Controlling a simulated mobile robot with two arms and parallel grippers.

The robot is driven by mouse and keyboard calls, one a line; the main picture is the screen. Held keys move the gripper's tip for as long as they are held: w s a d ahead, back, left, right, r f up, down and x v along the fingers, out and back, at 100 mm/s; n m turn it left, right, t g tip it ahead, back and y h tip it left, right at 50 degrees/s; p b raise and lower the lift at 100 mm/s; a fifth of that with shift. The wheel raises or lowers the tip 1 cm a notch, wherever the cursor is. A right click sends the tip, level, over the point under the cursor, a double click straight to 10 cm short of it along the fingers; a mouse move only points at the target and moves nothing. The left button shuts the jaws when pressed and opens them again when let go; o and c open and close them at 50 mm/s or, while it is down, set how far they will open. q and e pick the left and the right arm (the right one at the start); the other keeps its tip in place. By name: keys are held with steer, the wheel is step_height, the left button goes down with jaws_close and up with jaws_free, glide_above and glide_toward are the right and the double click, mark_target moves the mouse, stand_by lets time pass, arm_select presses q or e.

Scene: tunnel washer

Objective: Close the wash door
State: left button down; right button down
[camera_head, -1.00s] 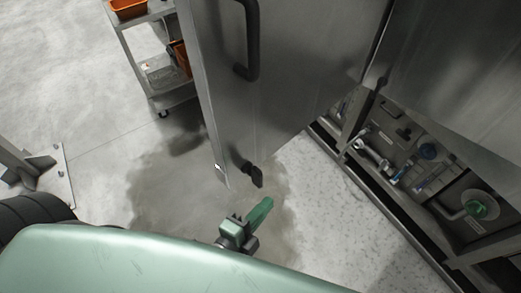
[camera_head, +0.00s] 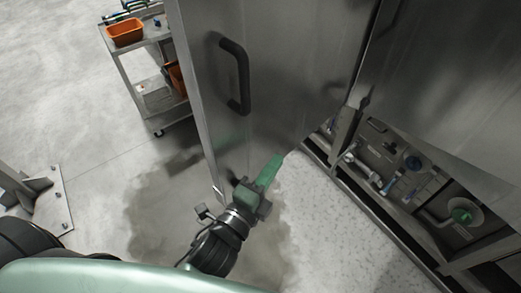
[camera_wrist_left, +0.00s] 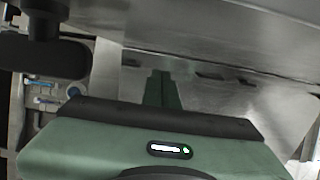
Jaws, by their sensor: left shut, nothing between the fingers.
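The wash door (camera_head: 285,75) is a large grey metal panel standing open, with a black bar handle (camera_head: 236,78) on its face. Its hinge side is at the right, by the washer body (camera_head: 440,80). My left gripper (camera_head: 272,168) has green fingers that are shut and empty. It is in front of the lower part of the door, below the handle; I cannot tell whether it touches the door. In the left wrist view the shut fingers (camera_wrist_left: 161,88) point towards grey metal. My right gripper is not in view.
A cart (camera_head: 150,80) with orange bins (camera_head: 125,33) stands behind the door at the upper left. A metal floor bracket (camera_head: 45,200) is at the lower left. The washer's lower opening shows pipes and a green-capped fitting (camera_head: 461,214). Wet concrete floor lies below the door.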

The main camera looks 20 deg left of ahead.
mark_target(260, 158)
arm_select(q)
steer(key=shift+w+a+f+p, duration=0.1)
steer(key=shift+w+a+p, duration=0.2)
steer(key=shift+a, duration=0.6)
steer(key=shift+w+a+p, duration=0.2)
steer(key=shift+w+a, duration=0.2)
steer(key=shift+a, duration=0.45)
